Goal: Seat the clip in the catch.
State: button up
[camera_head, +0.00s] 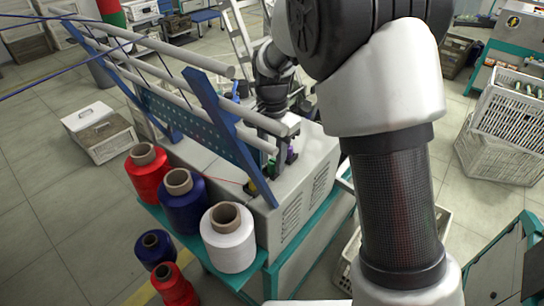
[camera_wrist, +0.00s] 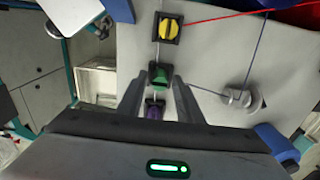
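In the wrist view my gripper (camera_wrist: 158,84) has its two grey fingers apart, with visible gaps between each finger and a green piece (camera_wrist: 158,74) between the tips. Contact with the green piece is not visible. A purple piece (camera_wrist: 155,112) lies in line with it, nearer the palm and partly hidden by my gripper. A yellow knob on a black square base (camera_wrist: 168,28) sits farther along the same line on the pale machine top (camera_wrist: 212,62). I cannot tell which piece is the clip and which the catch.
A metal round fitting (camera_wrist: 241,98) with a blue thread stands to the right in the wrist view; a red thread crosses above. In the head view, red (camera_head: 148,175), blue (camera_head: 183,207) and white (camera_head: 230,244) spools line the machine's front, below a blue-and-white frame (camera_head: 232,129).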

aim_at(273, 161)
grip_shut()
notch_tip(273, 161, up, 5)
jog(key=p, duration=0.3)
jog(key=shift+f+p, duration=0.2)
jog(key=shift+p, duration=0.15)
jog(key=shift+d, duration=0.15)
jog(key=s+d+f+n+p, duration=0.1)
jog(key=s+d+f+n, duration=0.1)
jog(key=d, duration=0.5)
jog(key=s+d+f+n+p, duration=0.1)
jog(key=s+d+f+n, duration=0.1)
jog(key=s+d+n, duration=0.2)
jog(key=shift+d+f+n, duration=0.25)
jog(key=shift+d+n, duration=0.55)
jog(key=shift+d, duration=0.75)
